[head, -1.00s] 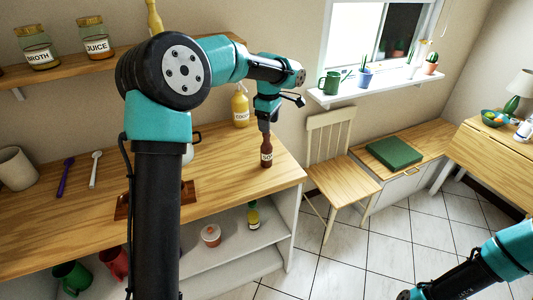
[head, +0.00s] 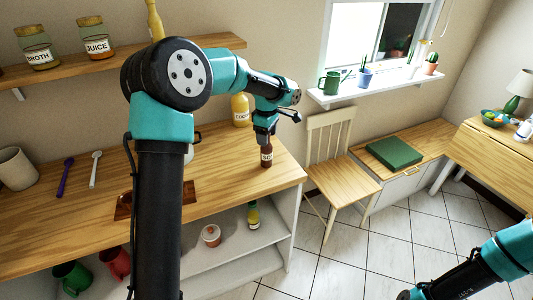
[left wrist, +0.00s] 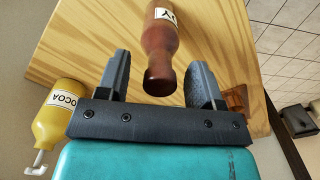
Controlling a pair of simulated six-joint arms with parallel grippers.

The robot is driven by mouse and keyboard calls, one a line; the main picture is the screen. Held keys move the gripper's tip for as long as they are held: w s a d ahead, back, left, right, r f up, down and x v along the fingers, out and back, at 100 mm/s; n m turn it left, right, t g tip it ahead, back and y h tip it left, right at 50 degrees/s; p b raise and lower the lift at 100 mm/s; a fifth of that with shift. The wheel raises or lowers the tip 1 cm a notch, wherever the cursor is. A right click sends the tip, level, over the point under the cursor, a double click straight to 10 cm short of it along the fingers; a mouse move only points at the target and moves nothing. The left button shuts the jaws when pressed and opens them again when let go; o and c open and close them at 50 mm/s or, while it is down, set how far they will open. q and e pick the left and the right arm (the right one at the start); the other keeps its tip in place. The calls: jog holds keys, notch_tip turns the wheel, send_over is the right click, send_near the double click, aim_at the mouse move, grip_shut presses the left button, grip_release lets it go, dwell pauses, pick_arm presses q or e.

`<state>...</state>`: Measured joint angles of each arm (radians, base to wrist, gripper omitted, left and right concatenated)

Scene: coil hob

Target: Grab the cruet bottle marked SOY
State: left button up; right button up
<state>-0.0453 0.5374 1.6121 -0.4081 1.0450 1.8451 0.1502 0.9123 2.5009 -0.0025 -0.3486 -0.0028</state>
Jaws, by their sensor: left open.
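The brown cruet bottle (head: 266,154) with a white label stands upright on the wooden counter near its right end. In the left wrist view the bottle (left wrist: 160,55) shows between the fingers, its label partly cut off with a "Y" readable. My left gripper (head: 265,140) is just above the bottle, with its fingers at the bottle's top. In the left wrist view the left gripper (left wrist: 159,85) is open, one finger on each side of the bottle's neck, with gaps on both sides. My right gripper is not in view; only part of my right arm shows at the lower right.
A yellow COCOA bottle (head: 241,110) stands behind the cruet; it also shows in the left wrist view (left wrist: 60,115). A purple spoon (head: 65,176), a white spoon (head: 95,168) and a mug (head: 15,168) are at the counter's left. The counter edge is close to the right.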

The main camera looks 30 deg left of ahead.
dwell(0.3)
pick_arm(q)
grip_shut()
dwell(0.4)
